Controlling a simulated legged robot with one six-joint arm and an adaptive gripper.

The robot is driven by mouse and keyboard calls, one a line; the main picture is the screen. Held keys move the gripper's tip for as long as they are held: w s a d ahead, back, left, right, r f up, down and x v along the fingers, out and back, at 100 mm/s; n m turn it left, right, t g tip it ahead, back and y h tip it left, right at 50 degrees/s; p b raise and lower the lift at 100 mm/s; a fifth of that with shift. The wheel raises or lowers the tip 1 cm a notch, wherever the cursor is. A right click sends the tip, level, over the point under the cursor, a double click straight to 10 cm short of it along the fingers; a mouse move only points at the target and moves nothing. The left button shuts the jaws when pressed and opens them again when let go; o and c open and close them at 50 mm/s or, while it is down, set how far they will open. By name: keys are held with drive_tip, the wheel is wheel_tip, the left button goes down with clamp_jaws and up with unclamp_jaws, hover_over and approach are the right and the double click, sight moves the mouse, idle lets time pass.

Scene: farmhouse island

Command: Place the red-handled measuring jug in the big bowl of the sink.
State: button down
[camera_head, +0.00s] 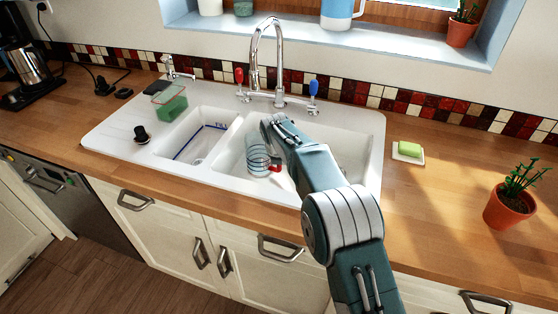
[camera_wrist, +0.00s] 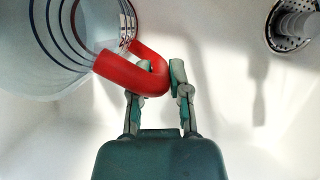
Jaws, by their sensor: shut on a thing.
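The measuring jug (camera_head: 258,160) is clear with dark ring markings and a red handle (camera_head: 275,168). It is in the big bowl (camera_head: 345,150) of the white sink, at the bowl's left side. In the wrist view the jug (camera_wrist: 75,35) fills the upper left, its red handle (camera_wrist: 140,70) reaching to my gripper (camera_wrist: 160,78). My gripper is shut on the handle, with one finger inside the loop and one outside. I cannot tell whether the jug touches the bowl floor. In the head view my arm hides the fingers and part of the bowl.
A drain strainer (camera_wrist: 295,25) shows at the upper right of the wrist view. The tall tap (camera_head: 262,60) rises behind the bowls. The small bowl (camera_head: 200,140) lies left of a divider. A soap dish (camera_head: 408,153) and potted plant (camera_head: 510,203) stand on the right counter.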

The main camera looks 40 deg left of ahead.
drive_tip(key=c, duration=0.6)
unclamp_jaws()
drive_tip(key=shift+r, duration=0.1)
drive_tip(key=v, duration=1.2)
